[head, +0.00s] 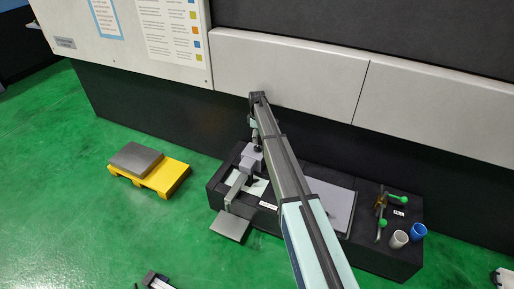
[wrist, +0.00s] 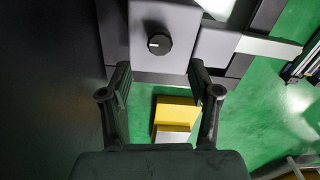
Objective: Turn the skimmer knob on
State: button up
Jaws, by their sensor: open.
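A round black knob (wrist: 159,42) with a white mark pointing left sits on a light grey box (wrist: 160,65) in the wrist view. I take it for the skimmer knob. My gripper (wrist: 160,80) is open and empty, with its two dark fingers apart below the knob in the picture. Neither finger seems to touch the knob; their depth relative to it is hard to tell. In the head view the grey box (head: 248,163) stands at the left end of the dark bench, under the end of my arm. The knob cannot be made out there.
The dark bench (head: 398,262) carries a flat grey plate (head: 335,200), green-ended tools (head: 383,222), a white cup (head: 398,239) and a blue cup (head: 418,231). A yellow pallet (head: 172,178) with a grey block (head: 136,158) lies on the green floor. A tall machine wall (head: 290,75) stands behind.

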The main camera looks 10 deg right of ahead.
aim_at(257, 147)
notch_tip(257, 147, down, 7)
jog(key=shift+f+b, duration=0.1)
jog(key=shift+b, duration=0.2)
jog(key=c, duration=1.2)
